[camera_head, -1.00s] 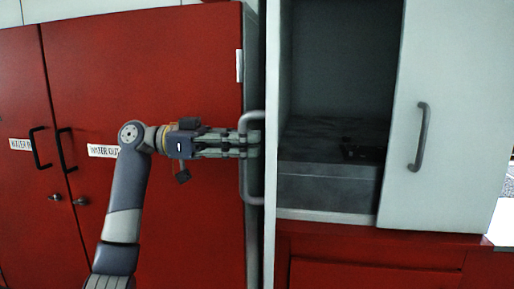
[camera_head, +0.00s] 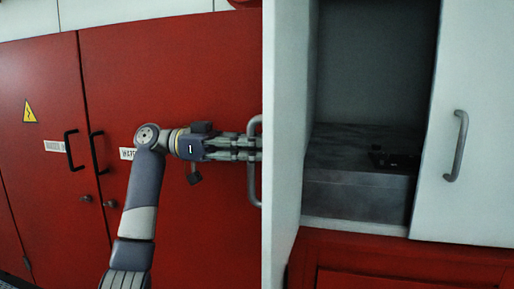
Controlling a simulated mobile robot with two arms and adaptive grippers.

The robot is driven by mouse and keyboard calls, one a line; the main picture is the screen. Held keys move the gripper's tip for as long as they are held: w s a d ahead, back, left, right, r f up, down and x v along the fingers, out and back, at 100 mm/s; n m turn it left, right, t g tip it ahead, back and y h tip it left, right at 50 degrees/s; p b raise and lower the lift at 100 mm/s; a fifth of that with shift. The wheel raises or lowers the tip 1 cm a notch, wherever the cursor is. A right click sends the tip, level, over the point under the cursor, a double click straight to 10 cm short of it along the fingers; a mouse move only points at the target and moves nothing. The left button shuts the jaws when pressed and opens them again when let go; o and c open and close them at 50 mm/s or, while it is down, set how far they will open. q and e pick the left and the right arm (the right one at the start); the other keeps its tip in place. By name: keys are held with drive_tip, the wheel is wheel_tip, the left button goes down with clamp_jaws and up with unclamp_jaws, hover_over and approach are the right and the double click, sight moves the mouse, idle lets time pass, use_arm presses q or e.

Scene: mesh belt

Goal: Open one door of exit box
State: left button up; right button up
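The exit box is a white cabinet with two doors. Its left door (camera_head: 288,120) stands swung open toward me, with its inner face and edge showing. Its right door (camera_head: 478,120) carries a grey handle (camera_head: 456,146) and covers the right part of the box. My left gripper (camera_head: 255,148) is at the grey handle (camera_head: 254,122) on the outer side of the left door. Its fingers reach in at the handle and their tips are hidden by the door, so the grip is unclear. My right gripper is not in view.
Inside the open box lies a grey block (camera_head: 358,192) with a small dark item (camera_head: 393,160) on it. Red cabinets (camera_head: 160,80) with black handles stand behind my arm at the left. A red cabinet (camera_head: 400,265) is below the box.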

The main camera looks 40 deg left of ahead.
use_arm(q)
drive_tip(key=o, duration=0.4)
drive_tip(key=shift+s, duration=0.1)
drive_tip(key=shift+s+r, duration=0.1)
drive_tip(key=shift+a, duration=0.25)
drive_tip(key=v, duration=1.1)
drive_tip(key=shift+s+a, duration=0.15)
drive_tip(key=shift+a, duration=0.1)
